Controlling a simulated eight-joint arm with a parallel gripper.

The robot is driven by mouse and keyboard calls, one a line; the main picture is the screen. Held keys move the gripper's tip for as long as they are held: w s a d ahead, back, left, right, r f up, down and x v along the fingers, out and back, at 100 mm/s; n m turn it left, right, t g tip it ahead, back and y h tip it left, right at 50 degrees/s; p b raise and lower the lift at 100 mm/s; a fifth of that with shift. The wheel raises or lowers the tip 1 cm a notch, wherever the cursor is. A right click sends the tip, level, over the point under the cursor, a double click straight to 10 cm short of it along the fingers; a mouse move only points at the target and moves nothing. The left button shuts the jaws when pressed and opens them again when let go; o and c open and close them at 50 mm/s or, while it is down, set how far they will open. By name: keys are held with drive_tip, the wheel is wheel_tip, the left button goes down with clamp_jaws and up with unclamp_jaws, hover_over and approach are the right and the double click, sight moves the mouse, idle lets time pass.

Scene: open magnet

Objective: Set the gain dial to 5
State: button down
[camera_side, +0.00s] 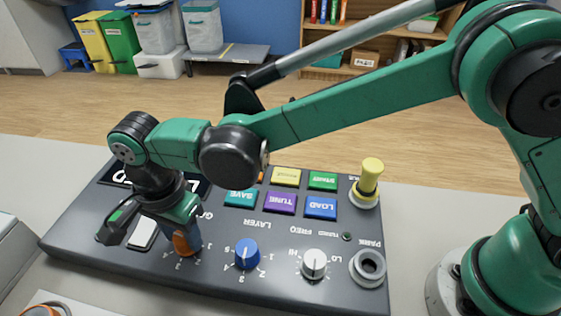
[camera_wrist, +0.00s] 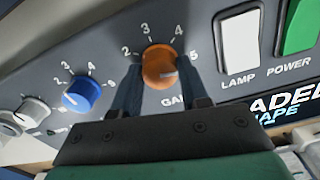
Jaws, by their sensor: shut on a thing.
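The orange gain dial (camera_wrist: 158,64) sits on the dark control panel (camera_wrist: 205,20), with a ring of numbers around it. In the wrist view a short pale mark on its face points to the right, close to and a little below the 5; the exact setting is hard to read. My gripper (camera_wrist: 160,84) has one finger on each side of the dial and is shut on it. In the side view my gripper (camera_side: 184,236) reaches down onto the gain dial (camera_side: 181,246), which is partly hidden by the fingers.
The blue layer dial (camera_side: 247,254) and white freq dial (camera_side: 314,265) stand to the right. The white lamp switch (camera_side: 142,234) is close on the left.

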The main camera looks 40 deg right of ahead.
idle(0.3)
drive_tip(key=shift+c, duration=2.2)
unclamp_jaws()
drive_tip(key=shift+r, duration=2.8)
drive_tip(key=shift+d, duration=0.1)
drive_tip(key=w+d+r+n+t+y, duration=0.1)
drive_tip(key=w+d+r+n+t, duration=0.2)
drive_tip(key=d, duration=0.6)
drive_tip(key=s+d+n+t, duration=0.2)
drive_tip(key=s+d+n, duration=0.2)
drive_tip(key=d, duration=0.6)
drive_tip(key=s+d+n+t+h, duration=0.1)
drive_tip(key=s+d+n+t, duration=0.1)
drive_tip(key=d, duration=0.8)
drive_tip(key=shift+s+r+n, duration=0.2)
drive_tip(key=shift+s+n, duration=0.65)
drive_tip(key=shift+n, duration=0.25)
